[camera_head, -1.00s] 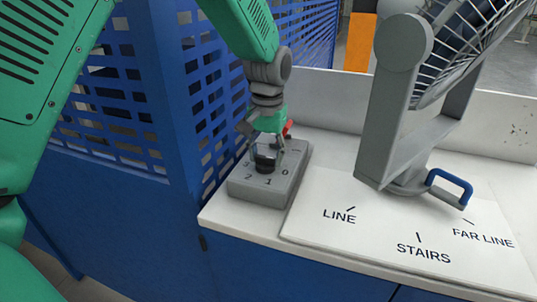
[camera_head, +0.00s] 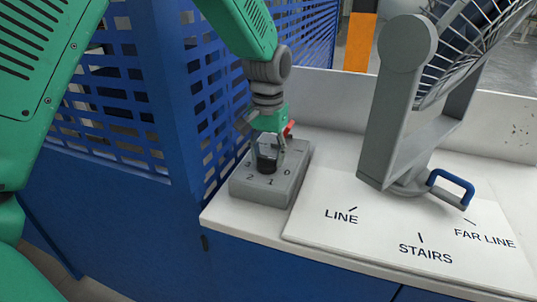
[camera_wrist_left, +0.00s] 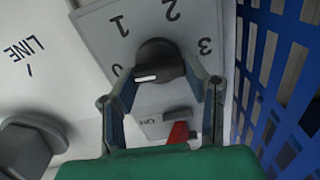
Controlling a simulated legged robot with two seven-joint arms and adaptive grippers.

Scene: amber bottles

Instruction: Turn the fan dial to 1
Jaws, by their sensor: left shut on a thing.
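The fan dial is a black round knob (camera_head: 267,164) on a grey control box (camera_head: 262,192) marked 0, 1, 2 and 3. In the left wrist view the knob (camera_wrist_left: 158,60) carries a white pointer mark, which sits on the side toward the 0. My left gripper (camera_head: 268,155) comes down on the box from above and is shut on the knob. In the wrist view the gripper's two fingers (camera_wrist_left: 165,82) reach to either side of the knob. My right gripper is not in view.
A red switch (camera_wrist_left: 178,133) stands on the box behind the knob, close to my fingers. A large grey fan (camera_head: 400,110) with a blue handle (camera_head: 452,185) stands to the right on a plate lettered LINE, STAIRS and FAR LINE. A blue lattice panel (camera_head: 205,110) rises close on the left.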

